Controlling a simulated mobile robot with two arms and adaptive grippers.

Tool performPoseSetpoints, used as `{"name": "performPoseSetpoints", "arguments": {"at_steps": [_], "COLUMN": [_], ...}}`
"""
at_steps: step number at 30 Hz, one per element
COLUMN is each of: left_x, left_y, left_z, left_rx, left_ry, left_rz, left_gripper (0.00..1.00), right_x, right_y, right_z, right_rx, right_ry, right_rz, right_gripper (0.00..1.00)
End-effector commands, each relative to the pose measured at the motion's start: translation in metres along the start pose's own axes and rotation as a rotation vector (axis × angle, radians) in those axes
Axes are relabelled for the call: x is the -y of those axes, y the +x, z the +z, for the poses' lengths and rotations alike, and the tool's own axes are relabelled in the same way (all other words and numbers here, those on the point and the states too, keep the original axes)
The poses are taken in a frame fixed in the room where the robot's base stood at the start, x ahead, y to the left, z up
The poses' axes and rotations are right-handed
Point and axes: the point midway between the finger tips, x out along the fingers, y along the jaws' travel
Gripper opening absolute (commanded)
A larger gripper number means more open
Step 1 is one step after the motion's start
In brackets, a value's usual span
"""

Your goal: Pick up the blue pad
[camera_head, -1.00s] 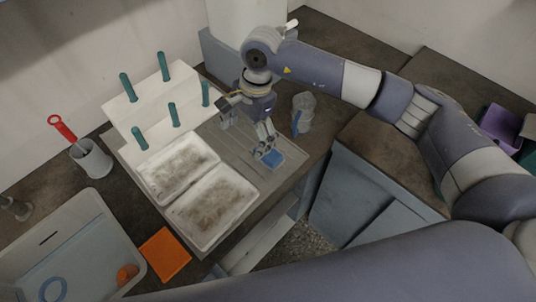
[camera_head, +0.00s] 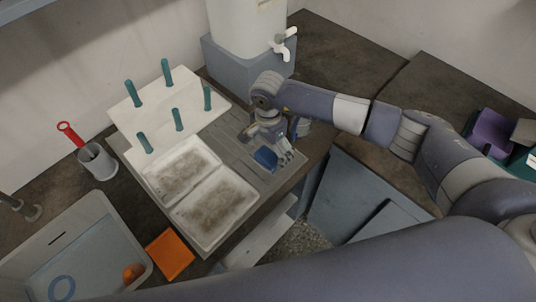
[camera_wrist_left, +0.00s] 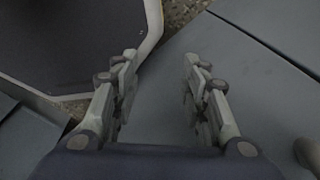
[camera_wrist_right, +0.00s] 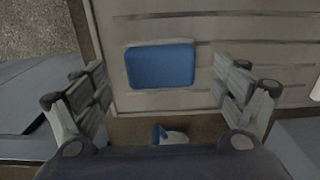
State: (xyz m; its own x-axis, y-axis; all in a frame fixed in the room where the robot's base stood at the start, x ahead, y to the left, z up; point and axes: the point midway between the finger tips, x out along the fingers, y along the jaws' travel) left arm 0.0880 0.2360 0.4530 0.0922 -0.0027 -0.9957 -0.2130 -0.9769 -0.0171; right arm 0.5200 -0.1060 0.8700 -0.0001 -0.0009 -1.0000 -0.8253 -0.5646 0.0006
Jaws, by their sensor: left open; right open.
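The blue pad (camera_head: 265,158) lies flat on the grey grooved board at the right end of the work area. In the right wrist view the blue pad (camera_wrist_right: 161,65) lies between the lines of my open fingers, a little ahead of them. My right gripper (camera_head: 284,158) is open and empty, close by the pad in the head view and partly covering it. Its two fingers (camera_wrist_right: 168,88) also show apart in the right wrist view. My left gripper (camera_wrist_left: 158,75) is open and empty over grey surfaces, and it is not clearly seen in the head view.
An orange square (camera_head: 169,254) lies nearby. A white tank (camera_head: 240,25) with a tap stands behind. A grey cup (camera_head: 98,162) stands left.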

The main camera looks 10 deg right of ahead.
Motion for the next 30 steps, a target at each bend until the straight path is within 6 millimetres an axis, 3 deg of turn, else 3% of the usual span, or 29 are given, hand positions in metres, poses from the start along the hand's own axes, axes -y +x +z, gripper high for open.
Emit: {"name": "performPoseSetpoints", "arguments": {"at_steps": [4,11,17,18,30], "left_x": [0.0005,0.0004,0.0003,0.0003,0.0001], "left_y": [-0.0044,-0.0035,-0.0035,-0.0035,-0.0015], "left_z": [-0.0001,0.0001,0.0002,0.0002,0.0004], "left_rx": [0.001,0.001,0.001,0.001,0.001], "left_ry": [0.000,0.000,0.000,0.000,0.000], "left_rz": [0.000,0.000,0.000,0.000,0.000], "left_gripper": [0.41,0.41,0.41,0.41,0.41], "right_x": [0.0003,0.0004,0.0004,0.0003,0.0006], "right_y": [0.0118,0.0138,0.0135,0.0136,0.0116], "right_z": [0.0007,0.0004,0.0004,0.0004,0.0004], "right_rx": [0.001,0.000,0.001,0.000,0.001], "right_ry": [0.000,-0.001,0.000,0.000,0.000], "right_rz": [0.000,-0.001,-0.001,-0.001,-0.001], "right_gripper": [0.90,0.90,0.45,0.43,0.43]}}
